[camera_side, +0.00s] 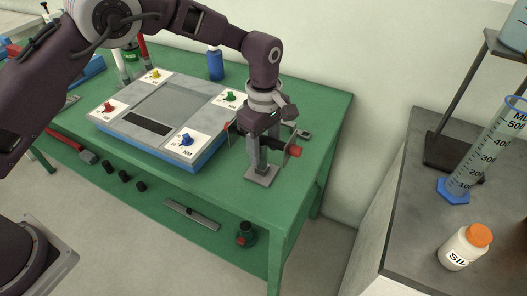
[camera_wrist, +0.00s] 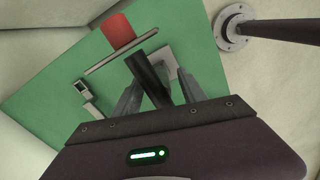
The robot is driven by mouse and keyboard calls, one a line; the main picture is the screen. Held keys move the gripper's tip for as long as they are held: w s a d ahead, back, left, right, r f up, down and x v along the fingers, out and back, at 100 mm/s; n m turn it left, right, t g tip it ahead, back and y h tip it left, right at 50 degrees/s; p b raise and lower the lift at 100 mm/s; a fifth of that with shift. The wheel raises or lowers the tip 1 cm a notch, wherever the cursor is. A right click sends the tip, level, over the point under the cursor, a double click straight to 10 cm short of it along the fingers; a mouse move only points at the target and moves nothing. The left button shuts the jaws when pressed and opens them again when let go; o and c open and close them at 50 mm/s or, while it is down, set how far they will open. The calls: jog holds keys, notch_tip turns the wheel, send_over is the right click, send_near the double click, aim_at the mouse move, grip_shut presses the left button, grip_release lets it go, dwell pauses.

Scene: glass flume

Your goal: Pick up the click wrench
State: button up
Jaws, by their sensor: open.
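The click wrench appears to be the dark bar with a red grip resting across a grey stand. In the side view its red grip (camera_side: 294,151) sticks out to the right of my gripper (camera_side: 260,150). In the wrist view the red grip (camera_wrist: 118,31) is at the top, and the dark shaft (camera_wrist: 148,72) runs down between the fingers. My gripper (camera_wrist: 158,90) is open, its fingers on either side of the shaft; contact cannot be told. The stand's grey base (camera_side: 262,175) sits on the green bench. The wrench's other end is largely hidden by my gripper.
A grey-topped panel (camera_side: 168,107) with coloured knobs lies left of the stand. A blue bottle (camera_side: 215,63) stands behind it. A small metal item (camera_side: 303,133) lies behind the wrench. The bench's right edge (camera_side: 320,165) is close by.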

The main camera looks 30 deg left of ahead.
aim_at(263, 156)
notch_tip(263, 156, down, 3)
jog(key=shift+a+f, duration=0.1)
jog(key=shift+a, duration=0.05)
grip_shut()
dwell(1.4)
